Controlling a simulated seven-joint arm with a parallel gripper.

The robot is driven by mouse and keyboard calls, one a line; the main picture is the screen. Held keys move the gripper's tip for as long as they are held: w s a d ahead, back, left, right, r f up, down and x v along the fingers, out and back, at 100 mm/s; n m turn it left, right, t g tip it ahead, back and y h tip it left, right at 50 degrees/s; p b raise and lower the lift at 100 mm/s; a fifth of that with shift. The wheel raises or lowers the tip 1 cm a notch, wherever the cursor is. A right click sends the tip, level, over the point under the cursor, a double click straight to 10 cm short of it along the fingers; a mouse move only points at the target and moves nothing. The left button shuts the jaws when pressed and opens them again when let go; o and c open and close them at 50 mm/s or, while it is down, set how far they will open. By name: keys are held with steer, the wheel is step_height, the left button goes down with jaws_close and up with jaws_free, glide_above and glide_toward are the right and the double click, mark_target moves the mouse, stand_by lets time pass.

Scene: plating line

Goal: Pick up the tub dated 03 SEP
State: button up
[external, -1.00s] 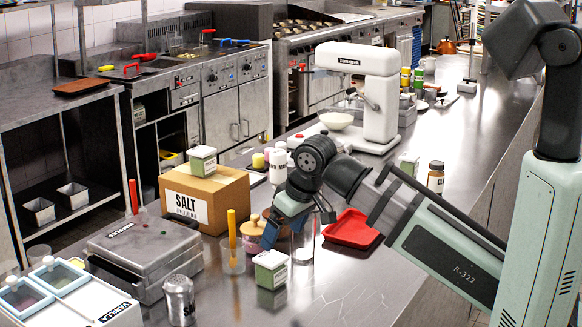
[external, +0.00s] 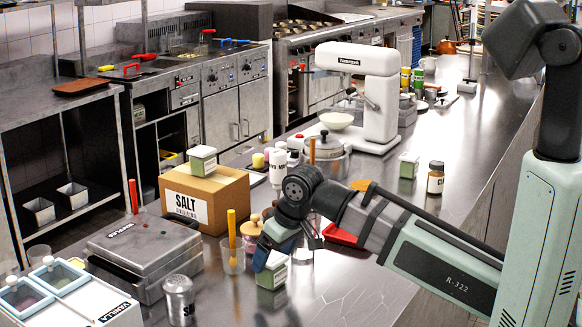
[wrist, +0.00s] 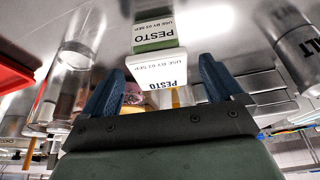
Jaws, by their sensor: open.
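A small tub (external: 271,276) with a white lid and a green and white labelled side stands on the steel counter. The wrist view shows its lid (wrist: 157,72) and its side (wrist: 153,36), both labelled PESTO, USE BY 03 SEP. My gripper (external: 281,254) is open and right above the tub in the external view, partly covering its lid. In the wrist view my gripper's blue fingers (wrist: 160,84) stand apart at either side of the lid's near part. I cannot tell whether they touch it.
Similar tubs stand on the SALT box (external: 185,209) and at the right (external: 409,165); their dates are unreadable. A glass with a yellow handle (external: 232,255), a pink jar (external: 251,230) and a red tray (external: 341,236) are close by.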

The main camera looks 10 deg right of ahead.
steer(key=shift+x, duration=1.3)
steer(key=c, duration=1.2)
steer(key=shift+r, duration=0.1)
